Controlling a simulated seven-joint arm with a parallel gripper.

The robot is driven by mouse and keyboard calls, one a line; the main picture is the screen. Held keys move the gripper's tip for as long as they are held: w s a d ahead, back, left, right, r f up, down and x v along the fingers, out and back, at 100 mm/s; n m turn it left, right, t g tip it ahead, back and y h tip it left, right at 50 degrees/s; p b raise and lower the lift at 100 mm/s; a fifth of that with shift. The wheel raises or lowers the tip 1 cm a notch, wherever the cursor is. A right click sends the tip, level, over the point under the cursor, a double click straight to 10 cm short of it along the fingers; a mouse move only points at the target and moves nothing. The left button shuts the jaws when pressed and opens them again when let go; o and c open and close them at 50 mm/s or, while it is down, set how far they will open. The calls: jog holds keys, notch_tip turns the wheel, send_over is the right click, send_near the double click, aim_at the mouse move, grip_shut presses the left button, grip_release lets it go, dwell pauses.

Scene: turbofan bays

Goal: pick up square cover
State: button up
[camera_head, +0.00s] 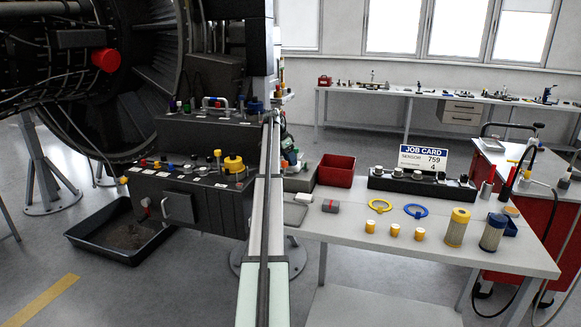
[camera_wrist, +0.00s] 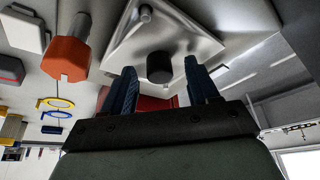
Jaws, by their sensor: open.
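In the wrist view, a silver square plate that looks like the square cover (camera_wrist: 190,36) lies ahead of my gripper (camera_wrist: 163,88). A short black knob (camera_wrist: 160,67) stands out from its middle and shows between my fingers. The two dark blue fingers are apart, one on each side of the knob in the picture. Whether they touch anything cannot be told. In the head view, my pale arm hides part of the table's left end, and I cannot make out the fingers or surely match the plate there.
An orange hexagonal part (camera_wrist: 68,58) and a white flat piece (camera_wrist: 27,28) lie left of the plate. A red bin (camera_head: 336,170) stands at the table's back left. Yellow (camera_head: 380,206) and blue (camera_head: 416,211) rings and several filters occupy the table (camera_head: 480,256).

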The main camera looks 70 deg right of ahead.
grip_shut()
dwell(0.5)
jog(key=shift+r, duration=0.1)
